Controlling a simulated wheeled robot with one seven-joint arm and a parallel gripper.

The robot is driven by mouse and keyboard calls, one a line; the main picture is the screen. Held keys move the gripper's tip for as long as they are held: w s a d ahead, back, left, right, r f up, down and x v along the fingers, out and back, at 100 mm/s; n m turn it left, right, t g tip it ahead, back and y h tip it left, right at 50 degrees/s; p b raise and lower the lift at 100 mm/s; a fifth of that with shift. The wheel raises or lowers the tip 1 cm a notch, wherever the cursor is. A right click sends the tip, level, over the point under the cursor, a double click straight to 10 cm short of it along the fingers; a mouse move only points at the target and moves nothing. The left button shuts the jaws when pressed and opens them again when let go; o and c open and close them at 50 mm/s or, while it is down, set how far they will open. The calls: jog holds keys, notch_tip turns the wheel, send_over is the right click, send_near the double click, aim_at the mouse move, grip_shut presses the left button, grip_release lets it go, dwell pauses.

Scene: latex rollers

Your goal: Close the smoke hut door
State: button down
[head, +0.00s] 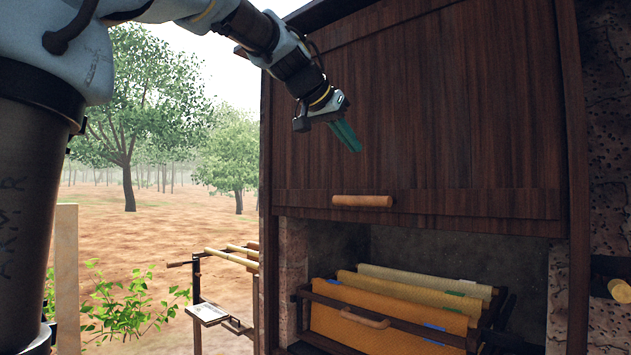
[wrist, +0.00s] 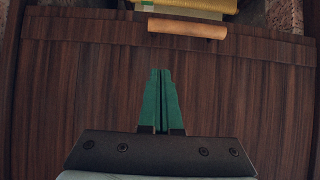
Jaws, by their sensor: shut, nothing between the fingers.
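The smoke hut door (head: 430,110) is a dark brown wooden panel in the head view. It covers the upper part of the hut's opening, and the lower part stands open beneath it. Its light wooden handle (head: 362,201) is a horizontal bar near the panel's lower edge. In the wrist view the door (wrist: 240,90) fills most of the picture, with the handle (wrist: 187,28) near the top. My gripper (head: 350,141) is in front of the door, above the handle and apart from it. Its green fingers (wrist: 161,75) are together and empty.
Yellow and orange sheets hang on a dark rack (head: 390,325) inside the open lower part, with a wooden handle at its front. A stone wall (head: 608,130) is at the right. A rail stand (head: 197,300) and a leafy bush (head: 125,310) are outside at the left.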

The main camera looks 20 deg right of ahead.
jog(key=a+f+p+x, duration=0.1)
jog(key=p+x, duration=0.3)
jog(key=x, duration=0.8)
jog(key=shift+f, duration=0.8)
jog(key=shift+s+f, duration=0.1)
